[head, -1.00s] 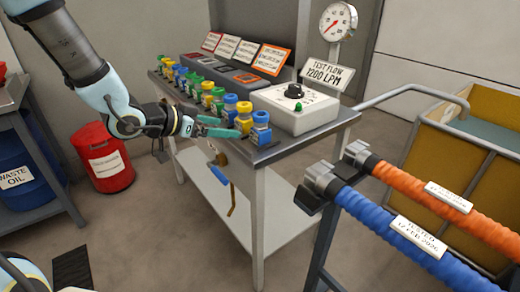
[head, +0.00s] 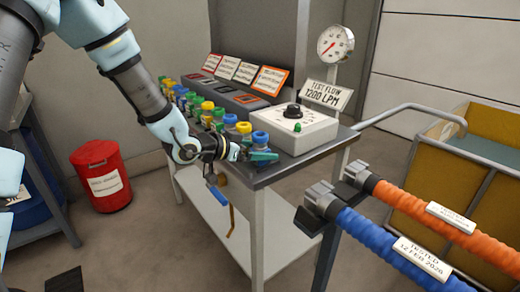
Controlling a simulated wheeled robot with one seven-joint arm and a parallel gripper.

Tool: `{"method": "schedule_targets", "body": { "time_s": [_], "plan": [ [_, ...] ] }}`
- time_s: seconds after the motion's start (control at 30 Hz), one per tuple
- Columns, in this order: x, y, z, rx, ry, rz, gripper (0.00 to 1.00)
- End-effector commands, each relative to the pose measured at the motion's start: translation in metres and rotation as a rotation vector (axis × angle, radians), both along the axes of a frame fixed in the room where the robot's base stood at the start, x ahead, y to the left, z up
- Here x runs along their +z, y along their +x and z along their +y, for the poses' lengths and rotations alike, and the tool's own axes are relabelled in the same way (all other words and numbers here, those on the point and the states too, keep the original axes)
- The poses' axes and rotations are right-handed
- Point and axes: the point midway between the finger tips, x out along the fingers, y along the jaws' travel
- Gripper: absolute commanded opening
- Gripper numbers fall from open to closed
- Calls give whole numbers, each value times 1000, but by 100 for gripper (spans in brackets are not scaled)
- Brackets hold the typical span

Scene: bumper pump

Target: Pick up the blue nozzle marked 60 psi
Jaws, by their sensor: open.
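A row of small nozzles with blue, yellow and green caps runs along the left edge of a metal-topped cart (head: 318,148). The nearest blue nozzle (head: 260,137) stands at the row's front corner. A yellow nozzle (head: 243,128) and another blue nozzle (head: 230,119) stand just behind it. Psi markings are too small to read, so I cannot tell which blue one is 60 psi.
A white control box (head: 293,130) with a black knob sits right of the row. Sign cards (head: 270,80) stand behind. A blue-handled valve (head: 218,195) hangs at the cart's side. Blue (head: 375,235) and orange (head: 415,205) hoses lie on a rack at right.

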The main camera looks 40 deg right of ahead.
Motion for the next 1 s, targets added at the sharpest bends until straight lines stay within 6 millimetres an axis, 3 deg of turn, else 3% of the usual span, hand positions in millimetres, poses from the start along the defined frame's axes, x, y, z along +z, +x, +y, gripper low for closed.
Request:
{"method": "schedule_targets", "body": {
  "time_s": [0.27,1.0],
  "plan": [
    [-2,0,-2,1,1,0,91],
    [-1,0,-2,0,1,0,8]
  ]
}}
